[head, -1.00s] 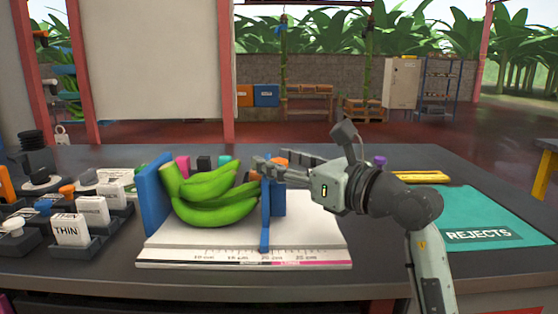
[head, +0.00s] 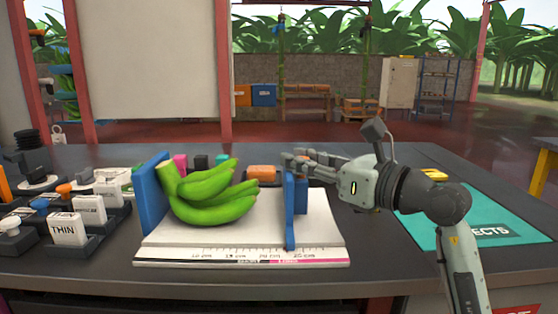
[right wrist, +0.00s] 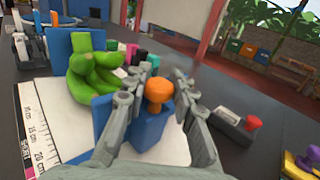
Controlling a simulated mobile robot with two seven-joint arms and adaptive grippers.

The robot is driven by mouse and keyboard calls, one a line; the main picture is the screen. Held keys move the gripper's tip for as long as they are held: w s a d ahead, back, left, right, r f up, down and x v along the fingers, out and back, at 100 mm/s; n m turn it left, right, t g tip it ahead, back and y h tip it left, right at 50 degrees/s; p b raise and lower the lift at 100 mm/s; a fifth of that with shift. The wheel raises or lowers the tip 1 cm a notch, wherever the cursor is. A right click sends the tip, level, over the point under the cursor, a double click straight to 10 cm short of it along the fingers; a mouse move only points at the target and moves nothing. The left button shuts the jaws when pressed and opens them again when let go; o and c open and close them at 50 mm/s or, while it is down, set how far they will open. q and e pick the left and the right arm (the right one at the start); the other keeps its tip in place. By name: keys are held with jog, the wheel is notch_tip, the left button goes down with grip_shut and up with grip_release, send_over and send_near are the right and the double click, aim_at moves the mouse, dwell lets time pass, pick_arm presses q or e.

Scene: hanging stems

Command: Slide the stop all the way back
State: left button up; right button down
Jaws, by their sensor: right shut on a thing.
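The stop is an upright blue plate (head: 289,210) with a blue block, standing on the right part of the white measuring board (head: 215,240). My right gripper (head: 297,160) is at the top of the stop. In the right wrist view, my right gripper's fingers (right wrist: 155,102) are closed around the orange knob (right wrist: 159,90) on the stop's blue block (right wrist: 152,125). A green banana bunch (head: 210,198) lies on the board against the fixed blue end plate (head: 152,195) at the left. A clear gap separates the bananas from the stop. My left gripper is not in view.
Racks with white tags, one reading THIN (head: 66,230), stand left of the board. A teal rejects mat (head: 440,228) lies to the right. Small coloured blocks and an orange-topped item (head: 262,172) stand behind the board. The board right of the stop is clear.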

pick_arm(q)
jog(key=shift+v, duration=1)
pick_arm(e)
jog(key=d, duration=0.4)
jog(key=shift+d+f, duration=0.1)
jog(key=shift+d, duration=0.05)
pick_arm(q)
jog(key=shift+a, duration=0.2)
pick_arm(e)
jog(key=c, duration=1.2)
grip_release()
jog(key=v, duration=1.2)
jog(key=shift+s, duration=0.1)
